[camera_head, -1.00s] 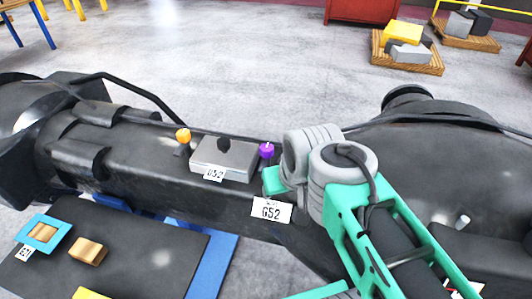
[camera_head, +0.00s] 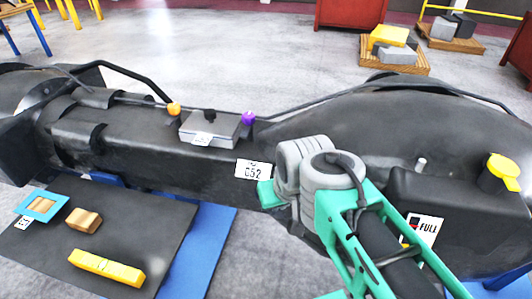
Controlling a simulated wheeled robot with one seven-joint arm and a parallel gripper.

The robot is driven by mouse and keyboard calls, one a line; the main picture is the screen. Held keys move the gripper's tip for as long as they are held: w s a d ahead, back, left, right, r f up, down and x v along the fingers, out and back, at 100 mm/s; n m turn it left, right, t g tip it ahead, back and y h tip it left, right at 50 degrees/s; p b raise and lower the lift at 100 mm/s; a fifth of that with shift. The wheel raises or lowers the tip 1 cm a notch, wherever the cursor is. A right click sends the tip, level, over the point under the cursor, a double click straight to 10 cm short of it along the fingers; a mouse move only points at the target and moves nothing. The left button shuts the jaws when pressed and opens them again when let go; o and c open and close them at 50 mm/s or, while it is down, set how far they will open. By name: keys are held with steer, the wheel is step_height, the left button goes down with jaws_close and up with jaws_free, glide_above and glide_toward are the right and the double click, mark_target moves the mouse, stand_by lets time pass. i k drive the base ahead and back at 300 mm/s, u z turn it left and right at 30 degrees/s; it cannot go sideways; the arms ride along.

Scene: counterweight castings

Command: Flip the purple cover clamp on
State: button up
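The purple cover clamp (camera_head: 248,118) shows as a purple knob at the right end of a grey box-like cover (camera_head: 207,128) on the dark casting (camera_head: 130,140). An orange-knobbed clamp (camera_head: 174,109) stands at the cover's left end. The cover has a black knob on top and a white tag in front. I cannot tell whether the purple clamp is engaged. My gripper (camera_head: 267,195) shows as a teal end in front of the casting, below and right of the purple knob, apart from it in the picture. Its fingers are mostly hidden by my grey wrist.
A G52 plate (camera_head: 253,169) is on the casting near my gripper. A yellow cap (camera_head: 503,172) and a FULL label (camera_head: 424,229) are at right. A dark mat (camera_head: 150,225) holds a yellow bar (camera_head: 106,268), a wooden block (camera_head: 84,220) and a blue frame (camera_head: 42,207).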

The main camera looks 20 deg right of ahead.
mark_target(248, 118)
steer(key=k, duration=0.6)
steer(key=u, duration=0.5)
steer(key=i, duration=1.05)
steer(key=u, duration=0.25)
